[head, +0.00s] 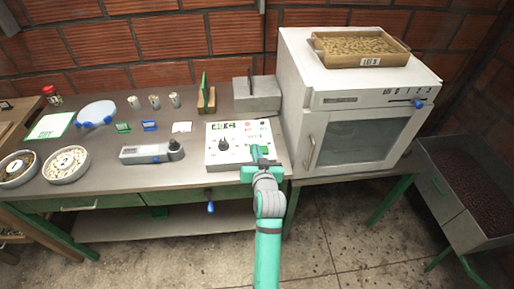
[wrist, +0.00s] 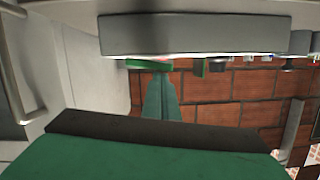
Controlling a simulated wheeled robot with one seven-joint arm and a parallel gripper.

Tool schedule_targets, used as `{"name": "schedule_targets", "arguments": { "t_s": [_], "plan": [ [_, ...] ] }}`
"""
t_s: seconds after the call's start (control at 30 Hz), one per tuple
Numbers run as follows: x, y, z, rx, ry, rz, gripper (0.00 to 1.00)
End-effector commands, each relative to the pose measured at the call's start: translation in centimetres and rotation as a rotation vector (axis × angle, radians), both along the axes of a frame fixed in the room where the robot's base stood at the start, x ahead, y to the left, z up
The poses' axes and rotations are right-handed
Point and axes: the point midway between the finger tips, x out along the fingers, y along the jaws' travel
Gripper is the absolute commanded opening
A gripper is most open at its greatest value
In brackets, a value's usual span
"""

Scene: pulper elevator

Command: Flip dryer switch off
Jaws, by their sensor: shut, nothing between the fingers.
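The white control box (head: 224,157) stands on the table, left of the white dryer cabinet (head: 365,137). My gripper (head: 260,152) is shut and empty over the right side of the box's panel. It hides the panel's lower right part, so I cannot make out the switch or its position. Whether the fingertips touch the panel is unclear. The wrist view shows large green and dark surfaces close up, and no clear switch.
A grey block (head: 256,97) stands behind the control box. A green card in a wooden stand (head: 206,95) and a grey handheld device (head: 150,152) are to the left. A labelled tray (head: 360,61) lies on the cabinet. The brick wall (wrist: 225,100) shows in the wrist view.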

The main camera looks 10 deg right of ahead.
Motion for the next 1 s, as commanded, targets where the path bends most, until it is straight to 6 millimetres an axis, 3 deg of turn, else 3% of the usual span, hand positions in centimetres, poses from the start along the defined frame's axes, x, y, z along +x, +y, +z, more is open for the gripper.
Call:
{"name": "schedule_targets", "arguments": {
  "t_s": [0.7,0.87,1.0],
  "plan": [
    [0.0,0.3,-0.8,-0.103,0.002,-0.001,0.0],
    [0.0,0.5,0.5,-0.104,-0.001,0.0,0.0],
    [0.0,0.9,2.6,-0.104,-0.005,0.0,0.0]
  ]
}}
